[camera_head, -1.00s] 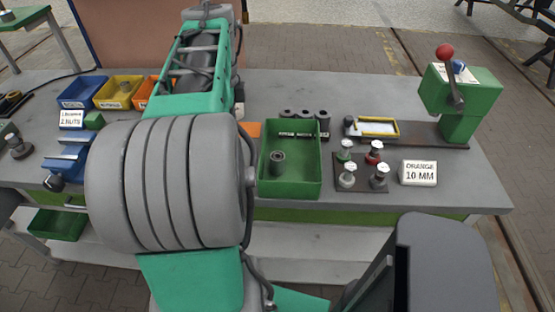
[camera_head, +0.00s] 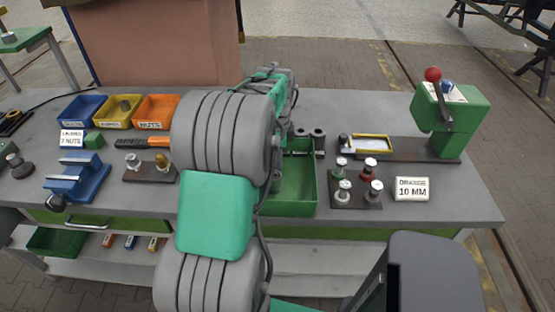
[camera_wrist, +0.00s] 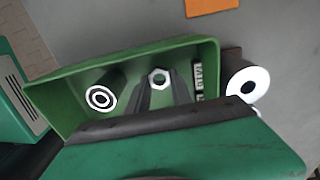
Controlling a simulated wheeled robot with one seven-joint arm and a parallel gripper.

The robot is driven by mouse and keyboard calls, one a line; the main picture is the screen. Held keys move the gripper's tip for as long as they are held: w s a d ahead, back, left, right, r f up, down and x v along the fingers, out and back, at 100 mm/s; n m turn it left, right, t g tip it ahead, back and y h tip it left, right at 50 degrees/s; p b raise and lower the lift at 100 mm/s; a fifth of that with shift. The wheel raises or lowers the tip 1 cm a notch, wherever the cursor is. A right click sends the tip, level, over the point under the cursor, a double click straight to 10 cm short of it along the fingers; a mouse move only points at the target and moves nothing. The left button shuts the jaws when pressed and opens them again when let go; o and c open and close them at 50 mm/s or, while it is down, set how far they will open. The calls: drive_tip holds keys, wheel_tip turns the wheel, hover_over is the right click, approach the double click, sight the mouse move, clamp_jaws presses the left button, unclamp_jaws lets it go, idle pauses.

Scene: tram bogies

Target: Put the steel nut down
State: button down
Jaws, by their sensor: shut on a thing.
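The steel nut (camera_wrist: 159,77) is a small bright hexagon ring in the wrist view. My gripper (camera_wrist: 161,90) is shut on it, with the two dark fingers over the inside of an open green box (camera_wrist: 70,88). I cannot tell how high the nut is above the box floor. A dark bushing with a light ringed end (camera_wrist: 101,97) stands in the box, left of the fingers and apart from them. In the head view the green box (camera_head: 298,205) shows at the bench's middle, and my arm hides my gripper and the nut.
Dark rollers (camera_head: 318,134) stand behind the box; one shows a white end (camera_wrist: 247,85). Right of the box are a stand with several knobs (camera_head: 358,200), a label (camera_head: 411,188) and a green lever press (camera_head: 449,118). Blue (camera_head: 82,108), yellow and orange bins are at left.

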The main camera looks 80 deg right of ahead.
drive_tip(key=shift+f, duration=0.55)
drive_tip(key=shift+f, duration=0.1)
drive_tip(key=c, duration=1.1)
unclamp_jaws()
drive_tip(key=shift+c, duration=0.2)
